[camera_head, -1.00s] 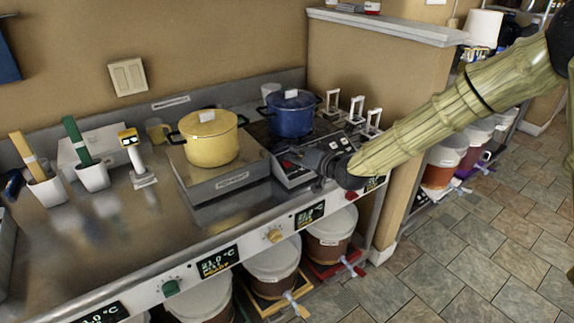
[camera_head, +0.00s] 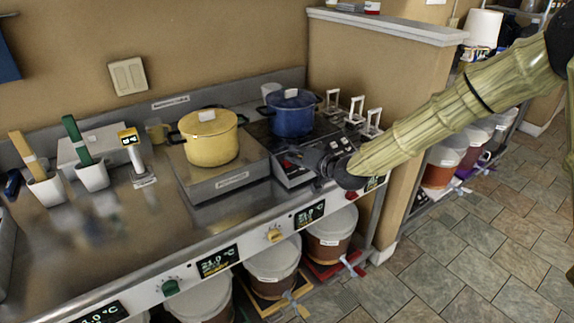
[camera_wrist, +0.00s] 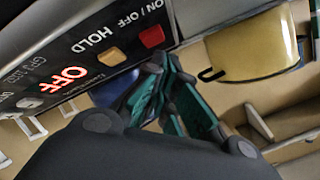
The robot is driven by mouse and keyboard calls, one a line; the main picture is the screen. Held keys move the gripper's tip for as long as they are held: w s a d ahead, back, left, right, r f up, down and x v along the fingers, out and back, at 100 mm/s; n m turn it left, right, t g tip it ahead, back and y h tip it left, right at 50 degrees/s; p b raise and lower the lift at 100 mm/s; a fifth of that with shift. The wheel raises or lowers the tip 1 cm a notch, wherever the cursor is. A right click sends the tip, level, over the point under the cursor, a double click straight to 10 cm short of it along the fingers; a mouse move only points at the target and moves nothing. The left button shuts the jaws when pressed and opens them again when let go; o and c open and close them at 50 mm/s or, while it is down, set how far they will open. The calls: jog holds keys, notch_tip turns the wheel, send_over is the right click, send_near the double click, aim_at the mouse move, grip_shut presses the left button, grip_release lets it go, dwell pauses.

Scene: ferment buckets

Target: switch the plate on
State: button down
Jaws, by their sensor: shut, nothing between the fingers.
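The plate (camera_head: 292,175) is a dark unit with a sloped front panel on the steel counter, under the blue pot (camera_head: 292,115). In the wrist view its panel (camera_wrist: 45,62) appears upside down, with a lit red "OFF" display (camera_wrist: 63,82). A red button (camera_wrist: 151,36) is by the "ON / OFF" label, and an orange button (camera_wrist: 111,57) is by "HOLD".
A yellow pot (camera_head: 209,138) stands on a steel unit (camera_head: 229,183) left of the plate. White stands (camera_head: 353,110) are behind my gripper on the right. Knobs and displays line the counter's front edge (camera_head: 240,250), with buckets (camera_head: 273,265) below.

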jog(key=shift+w+a+f, duration=0.1)
jog(key=shift+f, duration=0.2)
jog(key=shift+w+a+f+b, duration=0.1)
jog(key=shift+w+f+b, duration=0.05)
jog(key=shift+f+b, duration=0.2)
dwell(0.8)
jog(key=shift+r, duration=0.15)
jog(key=shift+s+d+r+p, duration=0.25)
jog(key=shift+s+r+p, duration=0.15)
jog(key=shift+r, duration=0.25)
jog(key=shift+r, duration=0.1)
jog(key=shift+s+d+r+p, duration=0.2)
jog(key=shift+r+p, duration=0.2)
jog(key=shift+r, duration=0.15)
jog(key=shift+s+d+r+p, duration=0.2)
jog(key=shift+r+p, duration=0.15)
jog(key=shift+r, duration=0.2)
jog(key=r, duration=0.1)
jog(key=s+r+p, duration=0.1)
jog(key=d, duration=0.1)
jog(key=shift+s+r, duration=0.25)
jog(key=shift+r, duration=0.15)
